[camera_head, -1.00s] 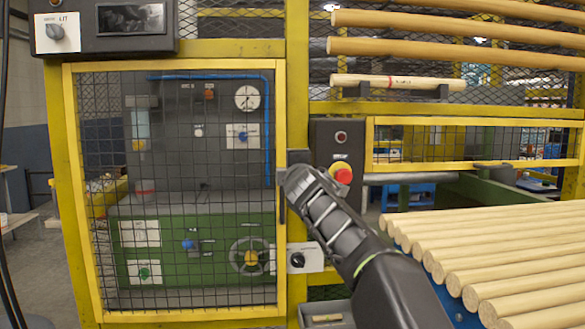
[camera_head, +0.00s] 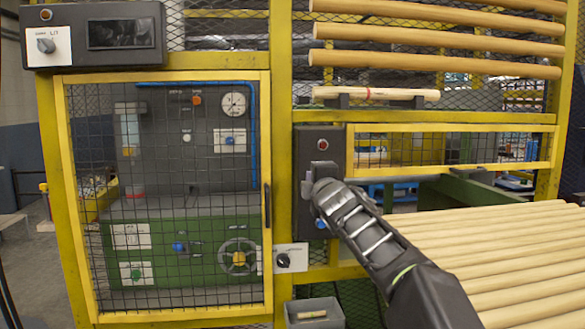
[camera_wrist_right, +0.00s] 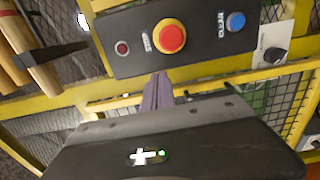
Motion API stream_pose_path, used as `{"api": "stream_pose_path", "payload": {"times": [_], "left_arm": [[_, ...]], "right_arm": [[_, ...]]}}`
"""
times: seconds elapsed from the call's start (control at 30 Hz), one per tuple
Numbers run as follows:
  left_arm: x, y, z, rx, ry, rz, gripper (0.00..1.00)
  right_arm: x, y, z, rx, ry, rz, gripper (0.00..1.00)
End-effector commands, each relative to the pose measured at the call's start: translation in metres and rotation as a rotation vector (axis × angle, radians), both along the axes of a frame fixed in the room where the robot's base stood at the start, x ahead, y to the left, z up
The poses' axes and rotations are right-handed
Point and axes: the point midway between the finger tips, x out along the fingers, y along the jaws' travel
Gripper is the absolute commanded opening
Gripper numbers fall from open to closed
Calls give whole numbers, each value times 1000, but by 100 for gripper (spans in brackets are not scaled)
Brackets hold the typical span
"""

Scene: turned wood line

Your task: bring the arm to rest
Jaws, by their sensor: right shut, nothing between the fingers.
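My right gripper (camera_head: 316,180) is in front of the dark button box (camera_head: 305,142) on the yellow frame. In the right wrist view its fingers (camera_wrist_right: 158,88) are shut together with nothing between them. They point at the box just below the red button with a yellow collar (camera_wrist_right: 170,37); I cannot tell whether they touch the box. In the head view the gripper hides the red button. A blue button (camera_head: 321,223) shows below the gripper, and also in the right wrist view (camera_wrist_right: 236,21). My left gripper is not in view.
A closed mesh door (camera_head: 265,120) stands left of the gripper, with a rotary switch (camera_head: 284,261) beside its lower right. Wooden rods (camera_head: 490,240) lie at the right under my arm. A small grey bin (camera_head: 328,318) is below. A marked rod (camera_head: 375,94) rests above.

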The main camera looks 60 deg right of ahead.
Motion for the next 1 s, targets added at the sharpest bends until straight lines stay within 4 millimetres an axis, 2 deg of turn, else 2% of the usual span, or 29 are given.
{"api": "stream_pose_path", "payload": {"times": [0.03, 0.2, 0.87, 1.0], "left_arm": [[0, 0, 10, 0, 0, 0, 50], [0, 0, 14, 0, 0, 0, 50], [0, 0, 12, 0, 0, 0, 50], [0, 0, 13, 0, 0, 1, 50]], "right_arm": [[-5, -2, 5, 2, -1, 3, 0], [-15, -8, 0, 1, 0, 2, 0], [-15, -8, -1, 1, 0, 1, 0], [-15, -7, 1, 30, -44, 6, 0]]}}
